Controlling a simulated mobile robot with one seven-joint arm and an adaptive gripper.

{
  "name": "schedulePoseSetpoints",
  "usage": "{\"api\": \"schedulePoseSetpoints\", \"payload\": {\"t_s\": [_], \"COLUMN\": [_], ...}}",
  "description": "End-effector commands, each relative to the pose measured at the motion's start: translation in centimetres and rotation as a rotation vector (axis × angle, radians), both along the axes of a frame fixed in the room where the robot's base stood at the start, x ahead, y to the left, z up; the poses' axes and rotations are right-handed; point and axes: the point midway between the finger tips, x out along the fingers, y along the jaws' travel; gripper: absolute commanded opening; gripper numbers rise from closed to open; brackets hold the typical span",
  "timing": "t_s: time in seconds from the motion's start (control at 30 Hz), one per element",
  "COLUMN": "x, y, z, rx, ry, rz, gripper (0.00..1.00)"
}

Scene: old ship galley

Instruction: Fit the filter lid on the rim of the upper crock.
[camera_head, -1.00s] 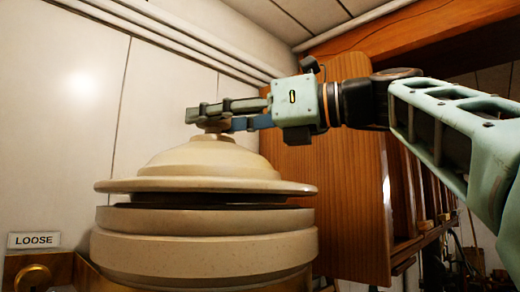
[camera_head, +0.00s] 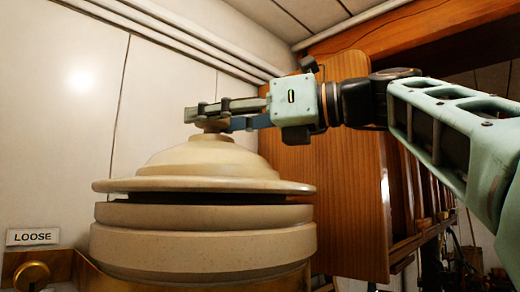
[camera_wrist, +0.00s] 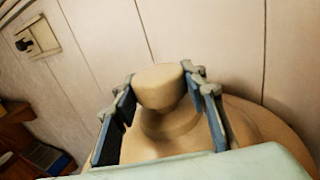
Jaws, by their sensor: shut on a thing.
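The filter lid (camera_head: 205,165) is a beige stepped dome with a wide flange and a knob on top. My gripper (camera_head: 208,112) is shut on the knob in the head view. In the wrist view my gripper (camera_wrist: 165,95) has its fingers on both sides of the lid's round knob (camera_wrist: 158,85). The lid sits just above the upper crock (camera_head: 205,245), a beige speckled ceramic vessel. A dark gap shows between the lid's flange and the crock's top band, and the lid looks roughly level. Whether the lid touches the rim inside is hidden.
A brass bracket (camera_head: 75,272) with a round knob and a "LOOSE" label (camera_head: 33,237) stands at the lower left. A panelled wall (camera_head: 60,120) is close behind. A wooden cabinet panel (camera_head: 335,200) is right of the crock, under my arm.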

Motion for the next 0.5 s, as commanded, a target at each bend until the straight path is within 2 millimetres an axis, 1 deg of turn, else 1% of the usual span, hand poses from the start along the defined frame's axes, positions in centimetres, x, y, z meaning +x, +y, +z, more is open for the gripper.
{"api": "schedulePoseSetpoints", "payload": {"t_s": [0.5], "x": [-0.12], "y": [0.04], "z": [-0.67], "rx": [0.005], "ry": [-0.005], "rz": [0.000], "gripper": [0.00]}}
